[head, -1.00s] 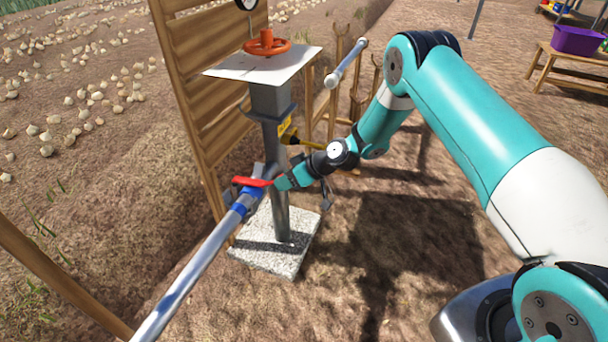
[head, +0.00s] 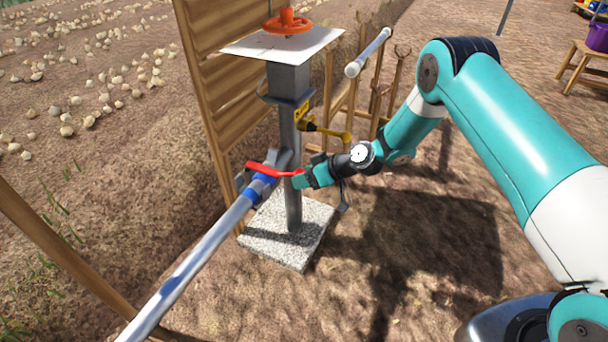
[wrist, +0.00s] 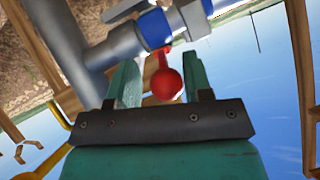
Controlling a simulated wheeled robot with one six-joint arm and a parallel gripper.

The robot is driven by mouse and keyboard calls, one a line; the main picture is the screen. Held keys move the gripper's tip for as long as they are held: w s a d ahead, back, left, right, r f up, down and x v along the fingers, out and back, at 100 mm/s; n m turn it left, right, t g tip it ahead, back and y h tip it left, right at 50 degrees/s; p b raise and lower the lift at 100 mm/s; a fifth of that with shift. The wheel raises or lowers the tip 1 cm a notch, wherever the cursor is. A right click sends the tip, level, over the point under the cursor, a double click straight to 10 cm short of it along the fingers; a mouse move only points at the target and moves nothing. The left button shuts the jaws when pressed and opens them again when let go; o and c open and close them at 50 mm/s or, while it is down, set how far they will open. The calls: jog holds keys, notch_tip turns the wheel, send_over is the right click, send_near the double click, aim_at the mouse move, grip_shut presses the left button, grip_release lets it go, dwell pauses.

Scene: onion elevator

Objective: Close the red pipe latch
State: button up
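The red pipe latch (head: 270,169) is a lever on the blue coupling (head: 264,183) where the silver pipe (head: 195,262) meets the grey post (head: 292,205). It sticks out to the right in the head view, across the post. My gripper (head: 299,181) is at the lever's right end. In the wrist view, the latch's round red end (wrist: 167,84) lies between the two teal fingers of my gripper (wrist: 163,88). The fingers stand apart, with gaps visible beside the red end. The blue coupling also shows above it (wrist: 155,28).
A yellow-handled lever (head: 328,131) sticks out near my arm. A wooden slatted panel (head: 228,75) stands behind the post. Open soil lies in front and right of the stone base (head: 290,245).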

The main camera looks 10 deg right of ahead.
jog(key=shift+o, duration=1)
jog(key=shift+f, duration=0.1)
jog(key=shift+d+r, duration=0.2)
jog(key=shift+r, duration=0.1)
jog(key=p+v, duration=0.2)
jog(key=v, duration=1.5)
jog(key=shift+s+f, duration=0.1)
jog(key=shift+f, duration=0.05)
